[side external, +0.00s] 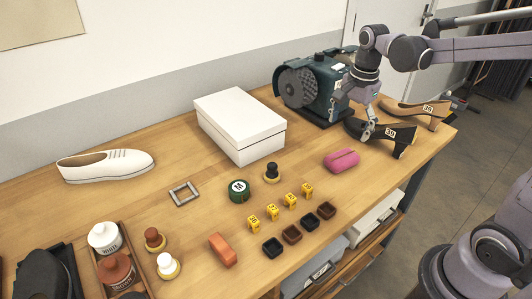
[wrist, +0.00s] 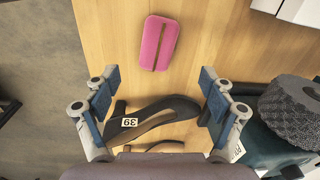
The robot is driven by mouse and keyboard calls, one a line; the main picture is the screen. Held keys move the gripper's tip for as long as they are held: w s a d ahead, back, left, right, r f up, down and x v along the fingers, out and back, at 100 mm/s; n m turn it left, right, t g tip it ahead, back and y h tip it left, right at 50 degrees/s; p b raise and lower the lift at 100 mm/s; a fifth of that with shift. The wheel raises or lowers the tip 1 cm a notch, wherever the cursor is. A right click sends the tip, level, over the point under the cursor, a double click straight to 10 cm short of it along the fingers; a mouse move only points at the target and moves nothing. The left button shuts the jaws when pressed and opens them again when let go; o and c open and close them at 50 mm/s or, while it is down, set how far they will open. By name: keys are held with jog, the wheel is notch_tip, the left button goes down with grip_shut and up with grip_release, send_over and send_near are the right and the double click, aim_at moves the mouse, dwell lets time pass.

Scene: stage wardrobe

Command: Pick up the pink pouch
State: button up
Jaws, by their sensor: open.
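The pink pouch (side external: 341,160) lies flat on the wooden table near its right front edge in the side view. In the wrist view the pouch (wrist: 159,43) is at the top middle, beyond my fingertips, with a darker strip down its middle. My gripper (side external: 364,126) is open and empty. It hangs over the black heeled shoe (side external: 385,133), up and to the right of the pouch. In the wrist view my open gripper (wrist: 158,95) has the black shoe (wrist: 150,115) labelled 39 between and below its fingers. The pouch is fully visible and apart from the fingers.
A tan heeled shoe (side external: 418,112) stands beside the black one. A teal machine (side external: 312,88) stands behind, close to my gripper. A white box (side external: 241,124) is left of the pouch. Small dark trays (side external: 326,209) and yellow tags (side external: 289,200) lie in front. Bare table surrounds the pouch.

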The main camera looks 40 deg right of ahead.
jog(key=w+d+f+m, duration=0.1)
jog(key=d+m, duration=0.1)
send_over(343, 156)
jog(key=shift+g, duration=0.4)
jog(key=f, duration=0.4)
jog(key=shift+w+d+f, duration=0.15)
jog(key=shift+w+f, duration=0.15)
jog(key=shift+f, duration=0.05)
jog(key=shift+s+f, duration=0.15)
jog(key=shift+f, duration=1.35)
jog(key=shift+s+f, duration=0.1)
jog(key=shift+f, duration=1.4)
jog(key=c, duration=1.3)
